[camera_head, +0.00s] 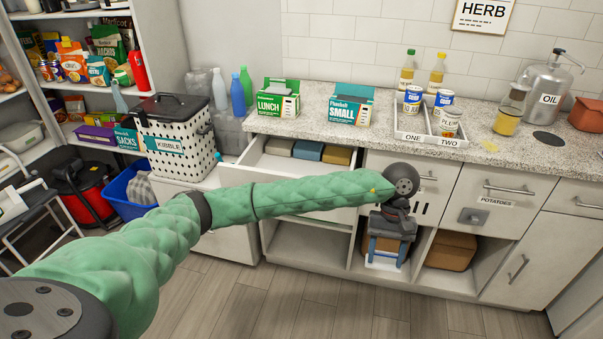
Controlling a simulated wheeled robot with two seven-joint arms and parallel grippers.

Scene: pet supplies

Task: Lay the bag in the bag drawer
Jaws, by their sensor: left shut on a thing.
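A drawer (233,172) under the counter stands open, with grey, blue and tan packs lying towards its back. My left arm reaches across in front of it. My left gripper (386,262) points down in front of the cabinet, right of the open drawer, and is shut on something. What it holds is mostly hidden; a pale patch shows between the blue fingers, and I cannot tell whether it is a bag. My right gripper is out of view.
A lunch box carton (278,104) and a small carton (350,112) stand on the counter. A two-part tray (409,137) holds cans. A kibble bin (173,143) stands left of the drawer. An open cubby with a brown box (451,251) lies right of my gripper.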

